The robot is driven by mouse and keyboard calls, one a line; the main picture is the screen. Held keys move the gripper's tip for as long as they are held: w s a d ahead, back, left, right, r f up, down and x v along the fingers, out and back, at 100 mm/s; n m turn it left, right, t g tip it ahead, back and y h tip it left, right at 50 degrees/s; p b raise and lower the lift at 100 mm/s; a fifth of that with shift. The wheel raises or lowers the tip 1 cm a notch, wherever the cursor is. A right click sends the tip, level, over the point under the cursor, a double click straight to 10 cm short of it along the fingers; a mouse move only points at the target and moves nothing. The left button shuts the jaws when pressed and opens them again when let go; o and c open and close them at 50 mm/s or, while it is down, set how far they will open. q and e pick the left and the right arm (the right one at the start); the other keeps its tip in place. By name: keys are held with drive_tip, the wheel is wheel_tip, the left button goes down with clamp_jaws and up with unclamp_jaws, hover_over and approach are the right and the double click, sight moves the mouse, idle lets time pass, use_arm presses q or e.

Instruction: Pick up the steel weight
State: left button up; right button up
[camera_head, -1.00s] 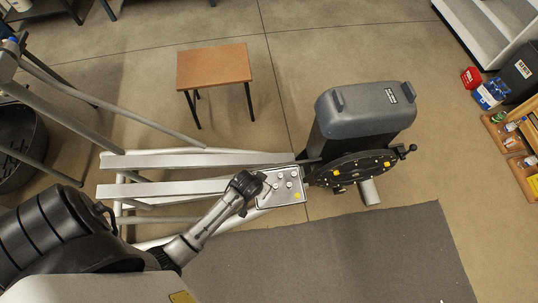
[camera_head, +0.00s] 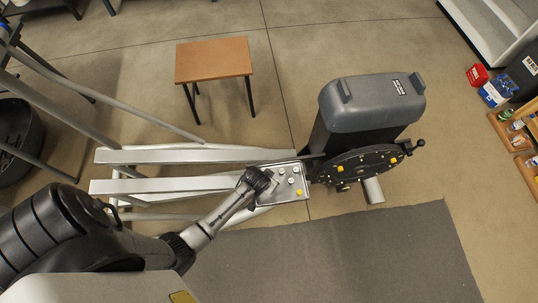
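A pale metal tray (camera_head: 272,197) sits between the silver frame rails and the dark disc of an exercise machine. Several small round silver pieces (camera_head: 291,180) and a yellow piece (camera_head: 299,192) are on it. I cannot tell which one, if any, is the steel weight. My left gripper (camera_head: 262,181) is over the tray's left part and hides the surface there. Its fingers are dark and too small to show whether they are open or touching anything. My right gripper is not in view.
The grey machine housing (camera_head: 372,103) and dark disc (camera_head: 358,166) stand just right of the tray. Silver rails (camera_head: 170,157) run left of it. A brown stool (camera_head: 213,60) stands behind. A dark mat (camera_head: 330,255) lies in front, and wooden trays (camera_head: 520,150) stand far right.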

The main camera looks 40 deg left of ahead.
use_arm(q)
drive_tip(key=shift+w+f, duration=0.1)
drive_tip(key=shift+f, duration=0.15)
drive_tip(key=c, duration=1)
clamp_jaws()
drive_tip(key=shift+r, duration=0.15)
